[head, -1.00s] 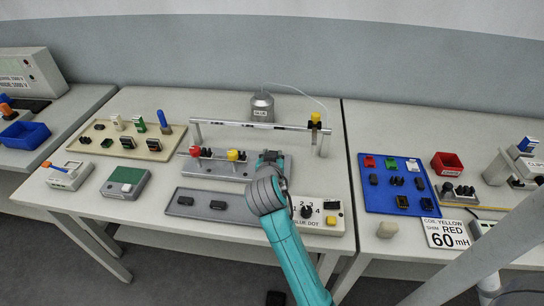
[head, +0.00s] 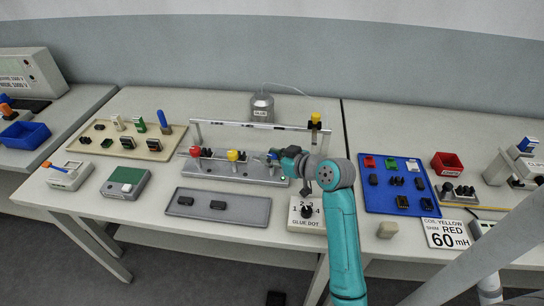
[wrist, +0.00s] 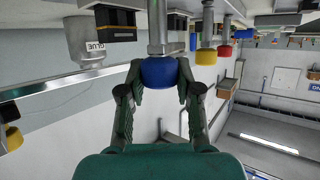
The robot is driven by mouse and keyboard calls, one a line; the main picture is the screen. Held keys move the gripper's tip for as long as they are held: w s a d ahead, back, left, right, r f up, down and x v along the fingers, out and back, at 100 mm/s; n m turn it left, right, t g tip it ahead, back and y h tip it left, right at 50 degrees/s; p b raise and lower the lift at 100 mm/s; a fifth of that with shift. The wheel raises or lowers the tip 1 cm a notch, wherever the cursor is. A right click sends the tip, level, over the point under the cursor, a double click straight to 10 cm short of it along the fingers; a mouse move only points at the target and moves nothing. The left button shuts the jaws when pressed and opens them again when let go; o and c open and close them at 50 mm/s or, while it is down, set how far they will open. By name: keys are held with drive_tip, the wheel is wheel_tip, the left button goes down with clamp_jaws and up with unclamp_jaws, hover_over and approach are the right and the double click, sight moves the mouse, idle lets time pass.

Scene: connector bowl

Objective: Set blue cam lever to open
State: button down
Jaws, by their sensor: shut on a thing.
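The blue cam lever's round blue knob (wrist: 158,73) sits between my two fingertips in the wrist view, on a straight metal shaft. My gripper (wrist: 158,84) is shut on it. In the head view, my gripper (head: 279,155) reaches in from the right, at the right end of the grey lever fixture (head: 225,171). Only a small bit of blue (head: 271,156) shows there beside the jaws. The lever's base is mostly hidden by the gripper. The red knob (head: 195,151) and the yellow knob (head: 233,155) stand to the left on the same fixture.
A metal rail (head: 250,125) runs behind the fixture, with a yellow-topped post (head: 316,119) at its right. A grey tray (head: 215,206) and the glue dot dial box (head: 306,214) lie in front. A blue board (head: 398,184) of parts is to the right.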

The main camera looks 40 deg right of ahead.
drive_tip(key=shift+n+g+y, duration=0.3)
drive_tip(key=shift+n+y, duration=1)
drive_tip(key=shift+y, duration=0.2)
drive_tip(key=shift+f, duration=0.1)
drive_tip(key=c, duration=0.8)
unclamp_jaws()
drive_tip(key=v, duration=1.2)
drive_tip(key=shift+d, duration=0.25)
